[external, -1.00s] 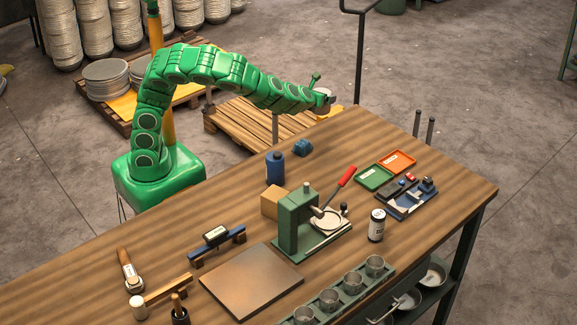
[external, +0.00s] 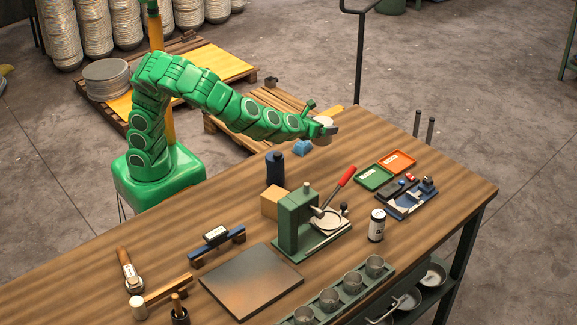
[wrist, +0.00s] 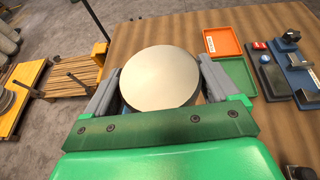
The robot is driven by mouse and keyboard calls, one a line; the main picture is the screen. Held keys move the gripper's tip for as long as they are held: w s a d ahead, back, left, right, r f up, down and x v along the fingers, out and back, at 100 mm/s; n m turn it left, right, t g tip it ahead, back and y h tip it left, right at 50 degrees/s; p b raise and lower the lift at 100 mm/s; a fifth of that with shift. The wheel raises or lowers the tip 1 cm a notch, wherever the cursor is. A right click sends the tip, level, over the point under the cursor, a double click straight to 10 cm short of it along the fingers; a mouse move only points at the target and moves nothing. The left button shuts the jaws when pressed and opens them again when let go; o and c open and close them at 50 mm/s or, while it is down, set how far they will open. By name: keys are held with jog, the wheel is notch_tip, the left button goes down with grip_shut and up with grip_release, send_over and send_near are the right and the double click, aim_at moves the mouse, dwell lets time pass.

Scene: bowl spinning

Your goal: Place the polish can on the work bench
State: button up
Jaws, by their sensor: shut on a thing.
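The polish can (wrist: 159,77), a round tin with a plain pale metal lid, is between the two grey fingers of my gripper (external: 327,131) in the wrist view. In the external view the pale side of the polish can (external: 322,121) shows small at the end of my green arm. My gripper is shut on it and holds it over the far end of the wooden work bench (external: 370,135). I cannot tell how high its base is above the top.
A blue block (external: 301,148) and a dark blue bottle (external: 275,168) stand close by. A green press (external: 300,225) with a red lever is nearer the front. Green (external: 374,177) and orange (external: 398,162) trays lie right. Bare wood surrounds the far edge.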

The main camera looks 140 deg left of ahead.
jog(key=w+d+m+t, duration=0.2)
jog(key=w+d, duration=0.3)
jog(key=d, duration=0.7)
jog(key=w+d+m+t, duration=0.25)
jog(key=w+d, duration=0.35)
jog(key=d, duration=0.5)
jog(key=d+r+m+t+h, duration=0.1)
jog(key=d+m+t+h, duration=0.3)
jog(key=d, duration=2.1)
jog(key=shift+n+y, duration=0.25)
jog(key=shift+y, duration=0.35)
jog(key=w+f, duration=0.3)
jog(key=w, duration=0.1)
jog(key=w+f, duration=0.3)
jog(key=w, duration=0.2)
jog(key=w+f, duration=0.4)
jog(key=shift+w+d+f, duration=0.1)
jog(key=shift+w+d, duration=0.05)
jog(key=shift+d, duration=0.25)
jog(key=shift+f+t, duration=0.25)
jog(key=shift+f, duration=0.95)
jog(key=shift+f, duration=0.1)
jog(key=o, duration=1)
